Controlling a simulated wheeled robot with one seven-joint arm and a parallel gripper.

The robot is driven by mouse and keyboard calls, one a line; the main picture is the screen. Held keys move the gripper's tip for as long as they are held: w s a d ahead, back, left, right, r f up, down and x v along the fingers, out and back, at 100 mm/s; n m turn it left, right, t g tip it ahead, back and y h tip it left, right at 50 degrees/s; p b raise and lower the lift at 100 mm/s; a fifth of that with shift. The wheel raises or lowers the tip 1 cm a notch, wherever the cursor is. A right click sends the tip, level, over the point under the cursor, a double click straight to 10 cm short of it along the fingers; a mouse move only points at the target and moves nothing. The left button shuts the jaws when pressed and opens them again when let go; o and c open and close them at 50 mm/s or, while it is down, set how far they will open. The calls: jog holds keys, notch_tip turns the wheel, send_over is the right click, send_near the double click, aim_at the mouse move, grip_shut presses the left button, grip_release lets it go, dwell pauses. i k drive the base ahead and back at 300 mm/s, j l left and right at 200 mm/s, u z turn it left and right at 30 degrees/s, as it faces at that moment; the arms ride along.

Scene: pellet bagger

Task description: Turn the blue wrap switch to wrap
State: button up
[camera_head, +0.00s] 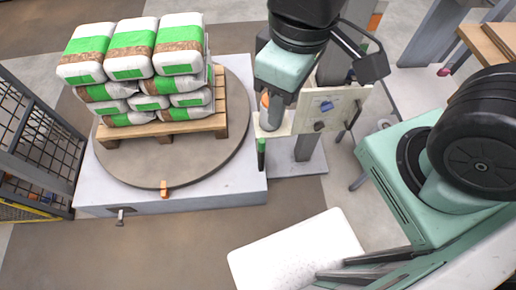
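The blue wrap switch (326,106) is a small blue knob on the pale control panel (345,103), right of the picture's middle. A dark knob (319,126) sits just below it. My gripper (271,119) is at the end of the teal and grey wrist, in front of the panel's left part. It is left of the blue switch in the picture and appears apart from it. The fingers are not clear, so I cannot tell if they are open. The switch's exact pointing direction is too small to read.
Green-and-white bags (131,48) are stacked on a wooden pallet (165,130) on the round turntable (130,170). A wire fence (38,135) stands at the left. A dark bracket (372,67) is close to the panel's upper right. A white block (297,252) is in front.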

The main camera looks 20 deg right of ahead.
aim_at(327, 105)
jog(key=z, duration=0.4)
jog(key=j+z, duration=0.1)
jog(key=z, duration=0.65)
jog(key=k+j+z, duration=0.1)
jog(key=z, duration=0.3)
jog(key=k+j+z, duration=0.1)
jog(key=k+j, duration=0.2)
